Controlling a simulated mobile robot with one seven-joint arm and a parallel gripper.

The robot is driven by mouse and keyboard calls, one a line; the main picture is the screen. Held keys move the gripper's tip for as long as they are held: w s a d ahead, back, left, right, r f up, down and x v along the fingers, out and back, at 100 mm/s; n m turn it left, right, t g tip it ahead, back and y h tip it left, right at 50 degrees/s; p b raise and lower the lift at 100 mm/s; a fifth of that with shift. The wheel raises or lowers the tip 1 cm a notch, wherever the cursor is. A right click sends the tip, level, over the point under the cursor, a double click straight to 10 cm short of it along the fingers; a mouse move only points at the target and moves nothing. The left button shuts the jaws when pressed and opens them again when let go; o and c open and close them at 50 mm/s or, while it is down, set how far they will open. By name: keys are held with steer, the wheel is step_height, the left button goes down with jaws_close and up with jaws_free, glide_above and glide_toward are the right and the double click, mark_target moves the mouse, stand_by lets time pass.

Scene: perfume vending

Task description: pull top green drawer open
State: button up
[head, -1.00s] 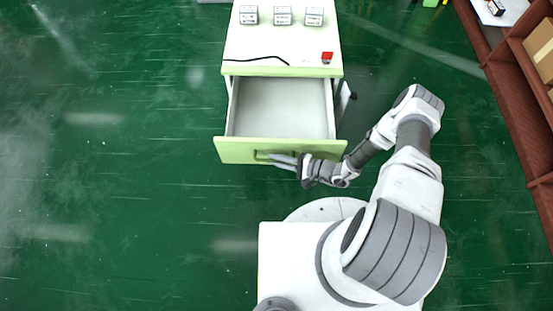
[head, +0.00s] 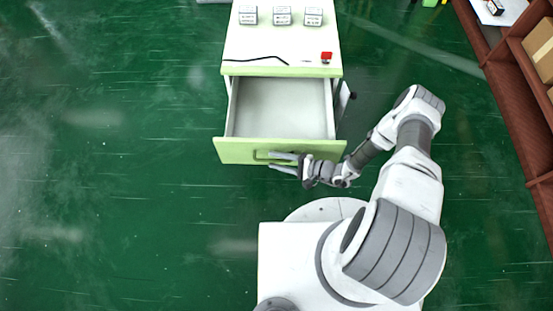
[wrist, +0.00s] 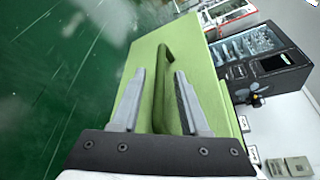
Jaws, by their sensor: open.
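The top green drawer (head: 235,151) is pulled out from the white cabinet in the head view, and its pale inside is empty. Its green front also fills the middle of the wrist view (wrist: 205,70). The green bar handle (wrist: 167,75) stands out from that front. My gripper (wrist: 157,88) is open, with one finger on each side of the handle and a gap beside it. In the head view my gripper (head: 270,160) is at the drawer front, around the handle (head: 262,154), which the fingers partly hide.
Three small boxes (head: 283,16), a black cable (head: 256,60) and a red button (head: 326,57) are on the cabinet top (head: 280,40). A brown shelf (head: 510,90) stands at the right. The green floor left of the cabinet is clear.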

steer(key=p+v, duration=0.3)
steer(key=v, duration=1.4)
steer(key=shift+r, duration=0.15)
steer(key=w+d+r+n+g+h, duration=0.1)
steer(key=w+r+n+g+h, duration=0.25)
steer(key=r, duration=1.15)
steer(key=w+d+r+n+g+h, duration=0.2)
steer(key=w+r+n+g+h, duration=0.15)
steer(key=r, duration=1.15)
steer(key=s+a+r+n+t+h, duration=0.1)
steer(key=s+a+r+t+h, duration=0.15)
steer(key=s+r, duration=0.4)
steer(key=s+a+r+n+t+h, duration=0.1)
steer(key=s+r+t+h, duration=0.15)
steer(key=r, duration=0.75)
steer(key=s+a+r+n+t+h, duration=0.1)
steer(key=s+a+r+t+h, duration=0.15)
steer(key=s+r, duration=0.45)
step_height(320, 180, up, 22)
steer(key=w+p, duration=0.1)
steer(key=p, duration=1.9)
steer(key=shift+w+d+r, duration=0.2)
steer(key=shift+w+d, duration=0.2)
steer(key=shift+d, duration=0.05)
